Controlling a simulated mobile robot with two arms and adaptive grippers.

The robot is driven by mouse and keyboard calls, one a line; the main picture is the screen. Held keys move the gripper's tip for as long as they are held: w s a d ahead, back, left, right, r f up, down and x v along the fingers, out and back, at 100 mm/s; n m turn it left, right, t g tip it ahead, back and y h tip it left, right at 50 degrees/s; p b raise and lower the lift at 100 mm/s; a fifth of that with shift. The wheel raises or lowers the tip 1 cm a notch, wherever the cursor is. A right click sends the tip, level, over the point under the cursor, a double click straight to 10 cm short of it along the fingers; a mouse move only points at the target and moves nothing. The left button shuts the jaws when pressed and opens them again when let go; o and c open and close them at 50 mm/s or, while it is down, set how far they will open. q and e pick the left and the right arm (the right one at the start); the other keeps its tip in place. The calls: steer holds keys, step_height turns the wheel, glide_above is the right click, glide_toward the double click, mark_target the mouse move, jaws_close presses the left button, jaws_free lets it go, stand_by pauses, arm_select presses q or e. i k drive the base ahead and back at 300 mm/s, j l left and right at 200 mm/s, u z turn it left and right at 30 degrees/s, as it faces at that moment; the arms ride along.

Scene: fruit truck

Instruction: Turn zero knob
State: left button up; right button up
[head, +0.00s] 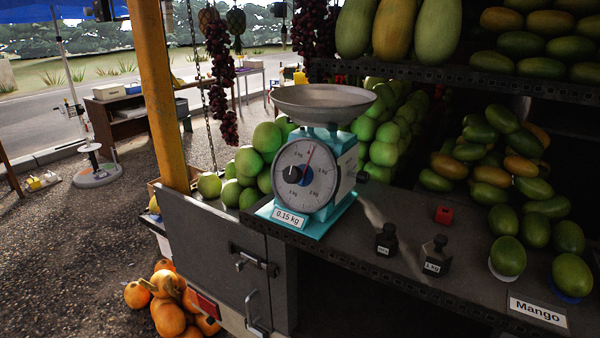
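A teal kitchen-type scale (345,195) stands on the dark shelf of the truck, with a round white dial (318,185) facing me and an empty-looking metal pan (322,101) on top. The red needle points up, slightly right of the top of the dial. A small dark knob (362,177) sticks out at the right side of the scale body; I take it to be the zero knob. A dark round piece (292,174) also shows on the left of the dial face. Neither of my grippers is in view.
Two black weights (387,242) (436,257) and a red cube (444,215) sit right of the scale. Green fruit (249,161) is piled behind it; mangoes (508,255) lie at right by a Mango sign (538,311). A yellow post (163,95) rises at left.

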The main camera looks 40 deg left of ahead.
mark_target(292, 174)
steer(key=u, duration=1.25)
